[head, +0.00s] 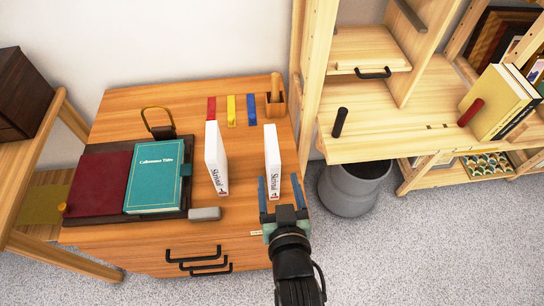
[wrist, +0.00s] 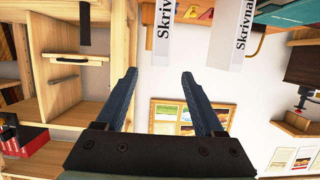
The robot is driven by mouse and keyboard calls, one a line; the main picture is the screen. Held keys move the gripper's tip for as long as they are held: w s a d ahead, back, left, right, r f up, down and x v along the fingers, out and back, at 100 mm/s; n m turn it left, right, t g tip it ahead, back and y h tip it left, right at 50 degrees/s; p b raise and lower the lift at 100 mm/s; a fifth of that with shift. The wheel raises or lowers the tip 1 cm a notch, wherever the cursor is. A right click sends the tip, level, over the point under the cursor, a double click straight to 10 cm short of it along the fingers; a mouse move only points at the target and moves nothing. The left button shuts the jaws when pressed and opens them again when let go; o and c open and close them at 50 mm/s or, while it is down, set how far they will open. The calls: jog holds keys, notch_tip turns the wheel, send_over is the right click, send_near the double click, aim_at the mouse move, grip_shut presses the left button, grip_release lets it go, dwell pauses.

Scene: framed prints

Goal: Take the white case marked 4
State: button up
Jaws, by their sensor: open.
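Two white cases with dark lettering on their spines stand upright on the wooden desk. The right case (head: 272,160) has my gripper in front of its lower end; the left case (head: 215,158) stands a short way off. A small red mark shows low on each spine, but I cannot read a 4 on either. My gripper (head: 280,182) is open and empty, its blue fingers to either side of the right case's lower end in the head view. In the wrist view the fingertips (wrist: 158,72) point toward the nearer case (wrist: 164,30), which shows beyond the gap; the other case (wrist: 238,28) is beside it.
A teal book (head: 155,175) and a dark red one (head: 95,182) lie on a dark tray left of the cases. A grey block (head: 205,214) sits near the front edge. Red, yellow and blue strips and a wooden cup (head: 275,101) are behind. A shelf unit (head: 380,135) stands right.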

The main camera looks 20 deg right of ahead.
aim_at(272, 148)
jog(key=x, duration=1.2)
jog(key=shift+w+f, duration=0.2)
jog(key=shift+c, duration=0.3)
grip_shut()
jog(key=shift+r, duration=0.1)
dwell(0.8)
